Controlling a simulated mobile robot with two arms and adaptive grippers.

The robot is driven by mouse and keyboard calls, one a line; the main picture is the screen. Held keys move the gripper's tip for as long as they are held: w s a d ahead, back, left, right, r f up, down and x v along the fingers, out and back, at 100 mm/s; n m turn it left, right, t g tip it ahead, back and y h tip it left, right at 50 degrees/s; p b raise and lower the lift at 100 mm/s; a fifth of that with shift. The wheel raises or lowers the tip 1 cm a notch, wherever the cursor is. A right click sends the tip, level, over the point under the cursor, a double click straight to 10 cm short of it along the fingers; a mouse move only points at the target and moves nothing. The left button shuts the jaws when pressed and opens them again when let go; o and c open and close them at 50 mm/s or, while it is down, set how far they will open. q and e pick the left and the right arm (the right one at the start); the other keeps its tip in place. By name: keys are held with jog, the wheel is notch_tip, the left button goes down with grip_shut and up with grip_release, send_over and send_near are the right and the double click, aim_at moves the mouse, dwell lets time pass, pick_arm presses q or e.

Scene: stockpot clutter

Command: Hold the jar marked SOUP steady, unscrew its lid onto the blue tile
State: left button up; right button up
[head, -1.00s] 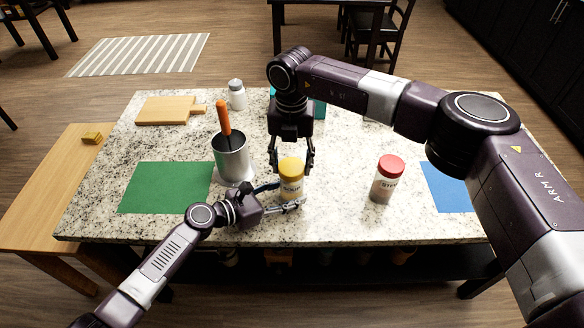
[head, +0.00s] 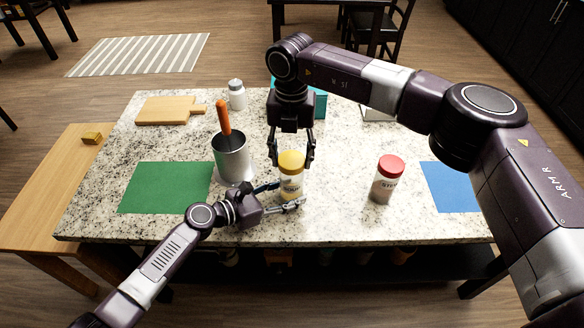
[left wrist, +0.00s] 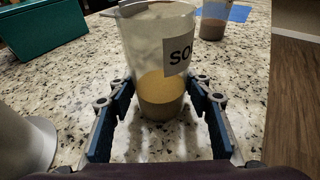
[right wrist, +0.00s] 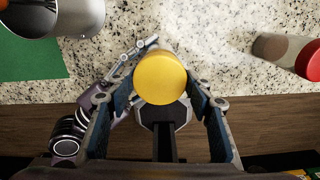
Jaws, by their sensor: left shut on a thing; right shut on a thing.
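The SOUP jar (head: 291,188) stands upright on the counter, a translucent jar with yellow contents low inside (left wrist: 160,90). My left gripper (head: 284,197) is shut around its lower body. The yellow lid (head: 291,160) is above the jar's mouth, between the fingers of my right gripper (head: 291,158), which is shut on it from above. The lid fills the gap between the right fingers in the right wrist view (right wrist: 160,78). I cannot tell whether lid and jar still touch. The blue tile (head: 450,188) lies flat at the right, with nothing visible on it.
A STEW jar (head: 382,188) with a red lid stands between the SOUP jar and the blue tile. A metal pot (head: 232,160) with an orange-handled utensil stands close on the left.

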aim_at(292, 159)
jog(key=shift+r, duration=0.1)
jog(key=shift+r, duration=2.45)
pick_arm(q)
jog(key=o, duration=1.3)
jog(key=shift+a, duration=0.15)
jog(key=v, duration=1.2)
